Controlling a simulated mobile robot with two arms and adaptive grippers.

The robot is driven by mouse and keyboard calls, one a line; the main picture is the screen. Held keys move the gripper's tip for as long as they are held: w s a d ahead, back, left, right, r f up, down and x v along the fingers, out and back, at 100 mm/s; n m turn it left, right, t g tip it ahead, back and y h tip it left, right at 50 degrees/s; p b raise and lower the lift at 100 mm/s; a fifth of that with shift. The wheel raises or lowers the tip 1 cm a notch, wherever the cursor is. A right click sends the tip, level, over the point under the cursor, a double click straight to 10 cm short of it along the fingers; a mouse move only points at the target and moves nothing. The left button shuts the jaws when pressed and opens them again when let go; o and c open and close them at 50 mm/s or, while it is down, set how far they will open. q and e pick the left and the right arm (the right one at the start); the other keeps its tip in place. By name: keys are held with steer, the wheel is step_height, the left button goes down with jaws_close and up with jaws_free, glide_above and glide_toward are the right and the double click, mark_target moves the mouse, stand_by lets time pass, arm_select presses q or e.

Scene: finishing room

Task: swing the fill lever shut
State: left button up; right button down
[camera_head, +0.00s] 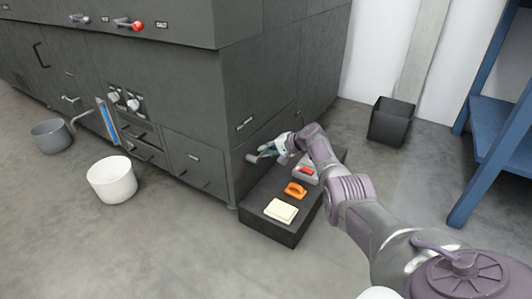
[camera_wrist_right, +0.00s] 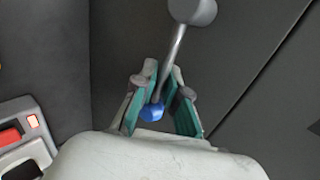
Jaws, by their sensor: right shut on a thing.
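A lever (camera_wrist_right: 172,62) with a blue knob (camera_wrist_right: 152,112) and a grey hub (camera_wrist_right: 192,11) sits on the dark side panel of the machine (camera_head: 270,85). My right gripper (camera_head: 264,153) is at this side panel, low down, below a small label too small to read. In the right wrist view its green-padded fingers (camera_wrist_right: 161,88) are closed around the lever's stem near the blue knob. In the head view the gripper hides most of the lever; the hub (camera_head: 252,157) shows as a small grey piece. My left gripper is not in view.
A low dark step (camera_head: 267,232) below my right arm holds a cream block (camera_head: 281,211), an orange item (camera_head: 295,189) and a grey box with a red top (camera_head: 306,171). A white bucket (camera_head: 112,182), a grey bucket (camera_head: 50,135), a dark bin (camera_head: 390,124) and blue shelving (camera_head: 490,150) stand around.

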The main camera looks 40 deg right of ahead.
stand_by(0.3)
steer(key=c, duration=1.5)
jaws_free()
steer(key=v, duration=1.2)
